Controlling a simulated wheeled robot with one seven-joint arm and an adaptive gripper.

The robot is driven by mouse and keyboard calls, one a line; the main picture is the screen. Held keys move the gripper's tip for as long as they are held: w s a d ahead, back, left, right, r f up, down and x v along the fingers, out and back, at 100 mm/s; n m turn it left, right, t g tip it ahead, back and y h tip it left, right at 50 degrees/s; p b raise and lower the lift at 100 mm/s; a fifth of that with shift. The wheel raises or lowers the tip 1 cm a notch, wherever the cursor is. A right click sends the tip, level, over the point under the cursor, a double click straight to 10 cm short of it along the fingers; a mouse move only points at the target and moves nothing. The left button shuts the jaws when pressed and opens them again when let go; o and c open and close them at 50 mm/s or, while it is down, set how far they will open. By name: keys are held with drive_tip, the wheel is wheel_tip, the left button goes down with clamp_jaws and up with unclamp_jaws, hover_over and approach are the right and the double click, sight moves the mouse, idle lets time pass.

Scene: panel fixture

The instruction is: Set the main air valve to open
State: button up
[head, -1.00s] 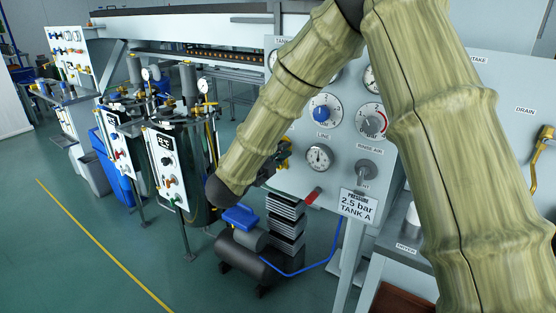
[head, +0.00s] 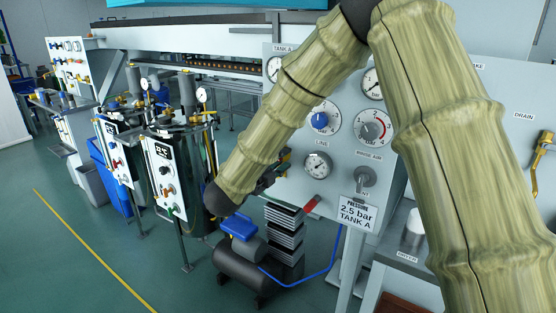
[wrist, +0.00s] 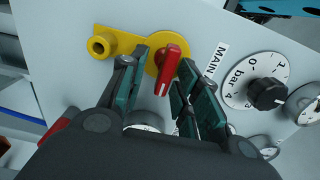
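The main air valve shows in the wrist view as a red handle (wrist: 168,70) on a round yellow plate (wrist: 153,68), beside a label reading "MAIN", its rest hidden. My gripper (wrist: 163,60) is open, one dark green finger on each side of the handle. A gap shows between the handle and the left finger; I cannot tell whether the right finger touches it. In the head view, my gripper (head: 272,174) shows only partly beside my arm at the panel's left edge. The main valve is hidden there.
The panel (head: 340,190) carries gauges and knobs, including a black knob (wrist: 267,95) right of the valve. A yellow fitting (wrist: 101,43) sits left of it. Another red handle (head: 312,204) sticks out low on the panel. A compressor (head: 243,268) stands on the floor below.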

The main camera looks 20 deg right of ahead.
drive_tip(key=shift+a, duration=0.15)
drive_tip(key=v, duration=1.2)
